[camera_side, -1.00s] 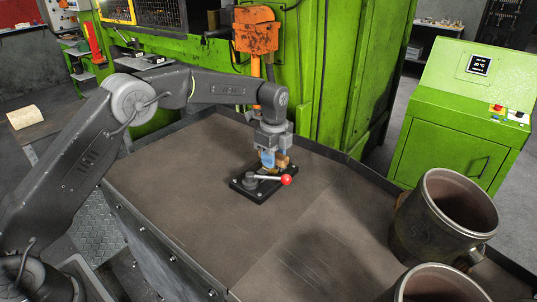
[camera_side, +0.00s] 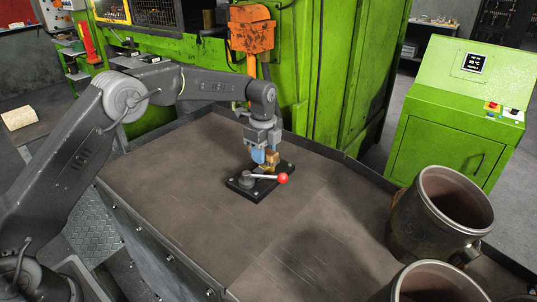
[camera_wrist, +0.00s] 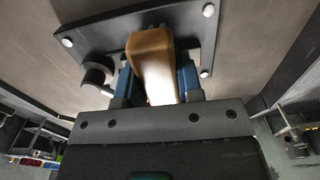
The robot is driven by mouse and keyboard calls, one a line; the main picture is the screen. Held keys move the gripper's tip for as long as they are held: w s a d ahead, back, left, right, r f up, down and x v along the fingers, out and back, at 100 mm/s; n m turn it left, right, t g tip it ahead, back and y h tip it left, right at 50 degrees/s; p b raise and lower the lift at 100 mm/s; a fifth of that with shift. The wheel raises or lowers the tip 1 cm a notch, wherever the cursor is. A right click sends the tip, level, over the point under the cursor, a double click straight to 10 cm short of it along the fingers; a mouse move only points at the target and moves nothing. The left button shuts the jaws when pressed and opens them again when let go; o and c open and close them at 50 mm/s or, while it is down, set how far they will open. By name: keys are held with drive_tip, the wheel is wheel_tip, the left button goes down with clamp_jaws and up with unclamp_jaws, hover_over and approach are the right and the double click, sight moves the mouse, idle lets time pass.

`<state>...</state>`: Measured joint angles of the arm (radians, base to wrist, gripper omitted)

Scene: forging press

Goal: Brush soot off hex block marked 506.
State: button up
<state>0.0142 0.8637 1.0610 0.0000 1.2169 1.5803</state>
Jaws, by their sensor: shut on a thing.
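My gripper (camera_side: 264,157) has blue fingers and is shut on a tan wooden-handled brush (camera_wrist: 152,60), pointing down over a black clamp plate (camera_side: 243,190). The brush (camera_side: 271,158) also shows beside the fingers in the side view. The plate (camera_wrist: 108,35) fills the top of the wrist view, with the brush in front of it. The hex block marked 506 cannot be made out; the brush, fingers and clamp cover the middle of the plate. No marking or soot can be read. I cannot tell whether the brush touches anything.
The clamp's lever with a red ball (camera_side: 283,178) sticks out to the right, close below my gripper. Two large metal cylinders (camera_side: 436,215) stand at the table's right. The dark table top (camera_side: 180,170) is clear around the plate. A green press (camera_side: 345,85) rises behind.

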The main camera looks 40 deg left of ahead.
drive_tip(key=shift+a, duration=0.25)
drive_tip(key=shift+d+f, duration=0.2)
drive_tip(key=shift+d, duration=0.75)
drive_tip(key=shift+r, duration=3.1)
